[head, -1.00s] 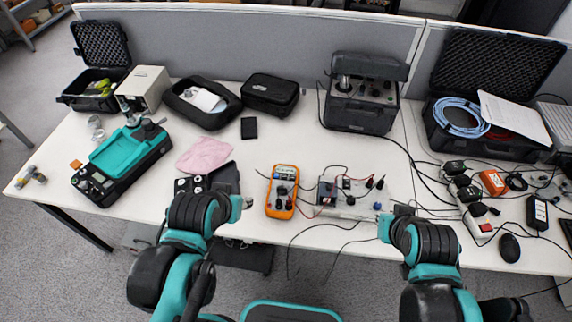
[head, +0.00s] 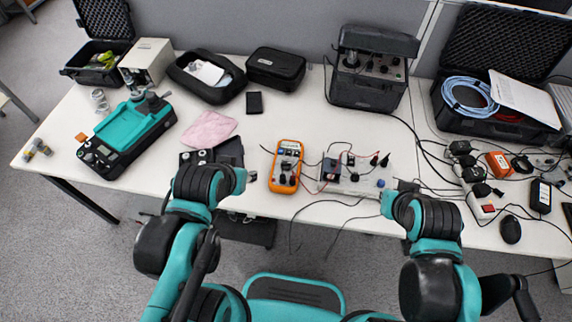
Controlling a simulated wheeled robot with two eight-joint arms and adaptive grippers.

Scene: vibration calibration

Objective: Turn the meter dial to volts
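The orange multimeter (head: 286,166) lies face up near the front edge of the white table, with its dark dial on the lower half. I cannot read the dial's setting at this size. Leads run from it toward the metal test box to its right. My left gripper (head: 250,176) is just left of the meter, apart from it, near the table's front edge. My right gripper (head: 390,188) is at the right end of the test box, well right of the meter. Both grippers' fingers are small and partly hidden by the wrists, so their opening is unclear.
The test box (head: 352,178) with knobs and leads stands right of the meter. A dark case (head: 226,152) and a pink cloth (head: 209,130) lie to the left. Loose cables (head: 330,222) hang over the front edge.

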